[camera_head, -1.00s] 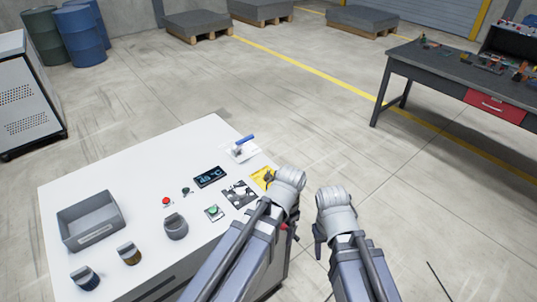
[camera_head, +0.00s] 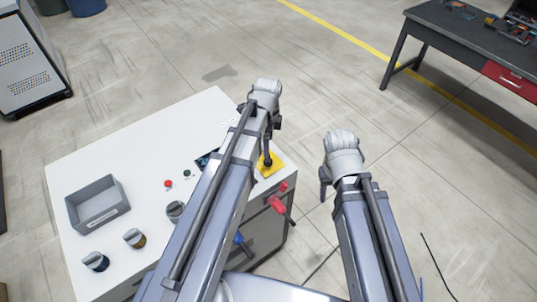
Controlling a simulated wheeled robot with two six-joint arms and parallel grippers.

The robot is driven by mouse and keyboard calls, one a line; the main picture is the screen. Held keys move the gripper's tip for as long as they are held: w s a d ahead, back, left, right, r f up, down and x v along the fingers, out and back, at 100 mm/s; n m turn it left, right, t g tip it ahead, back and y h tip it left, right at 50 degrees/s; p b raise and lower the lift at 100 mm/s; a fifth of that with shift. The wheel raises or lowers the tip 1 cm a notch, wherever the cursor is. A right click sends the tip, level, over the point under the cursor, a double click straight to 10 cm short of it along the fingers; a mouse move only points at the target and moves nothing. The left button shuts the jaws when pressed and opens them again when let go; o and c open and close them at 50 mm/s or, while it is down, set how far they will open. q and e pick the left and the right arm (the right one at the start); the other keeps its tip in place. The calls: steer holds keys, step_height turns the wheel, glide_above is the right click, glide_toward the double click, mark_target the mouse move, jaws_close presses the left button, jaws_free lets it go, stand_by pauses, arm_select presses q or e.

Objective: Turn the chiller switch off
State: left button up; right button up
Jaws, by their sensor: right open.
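A white cabinet (camera_head: 130,135) with a control panel on top stands at the lower left. Near its right edge a yellow plate (camera_head: 272,169) carries a dark knob, which looks like a rotary switch; its setting is too small to tell. A small black switch (camera_head: 187,173) sits beside a red button (camera_head: 168,184). My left gripper (camera_head: 276,125) is beyond the yellow plate, over the cabinet's far right corner; its jaws are too unclear to tell. My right gripper (camera_head: 327,183) is open, right of the cabinet. My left arm hides most of the display and panel.
A dark workbench (camera_head: 470,45) stands at the upper right. The floor between is clear.

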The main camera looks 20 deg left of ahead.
mark_target(268, 160)
arm_select(q)
step_height(268, 160, down, 7)
steer(key=b, duration=0.6)
steer(key=shift+f+b, duration=0.1)
steer(key=shift+b, duration=0.25)
jaws_close()
